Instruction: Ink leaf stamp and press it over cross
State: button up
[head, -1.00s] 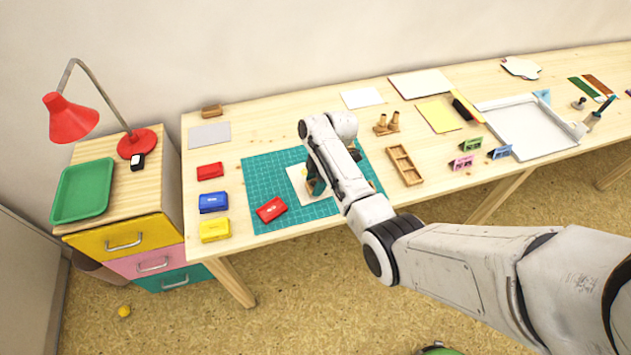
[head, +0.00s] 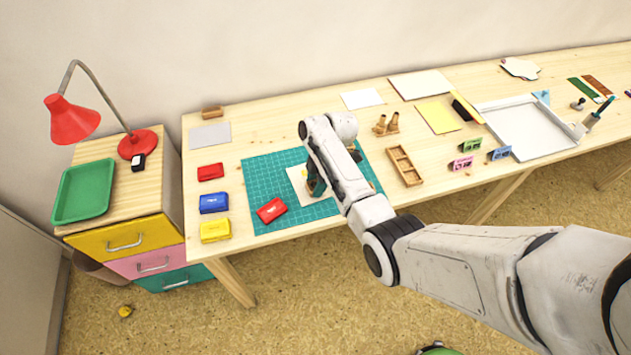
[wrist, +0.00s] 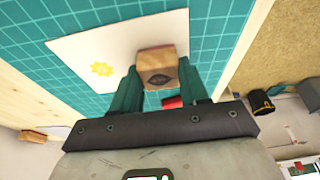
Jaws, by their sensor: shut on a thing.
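My gripper (wrist: 160,88) is shut on a wooden stamp (wrist: 155,62) with a dark leaf picture on its top, held between the teal fingers. The stamp is over the right part of a white card (wrist: 75,48); I cannot tell whether it touches. The card bears a yellow sun print (wrist: 102,69) left of the stamp. No cross shows; the stamp and gripper hide part of the card. In the head view my gripper (head: 316,187) is over the card (head: 296,173) on the green cutting mat (head: 262,174). A red inkpad (head: 271,210) lies on the mat left of the gripper.
Another red pad (head: 210,171), a blue pad (head: 214,203) and a yellow pad (head: 215,230) line the table's left side. Two wooden stamps (head: 386,124) stand behind a wooden tray (head: 404,165) to the right.

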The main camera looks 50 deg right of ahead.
jog(key=shift+r, duration=0.4)
jog(key=shift+w+r+p, duration=0.1)
jog(key=shift+p, duration=0.2)
notch_tip(320, 180, up, 3)
jog(key=p, duration=0.2)
jog(key=shift+p, duration=0.3)
jog(key=shift+r+p, duration=0.6)
jog(key=shift+r, duration=0.6)
jog(key=shift+f, duration=0.1)
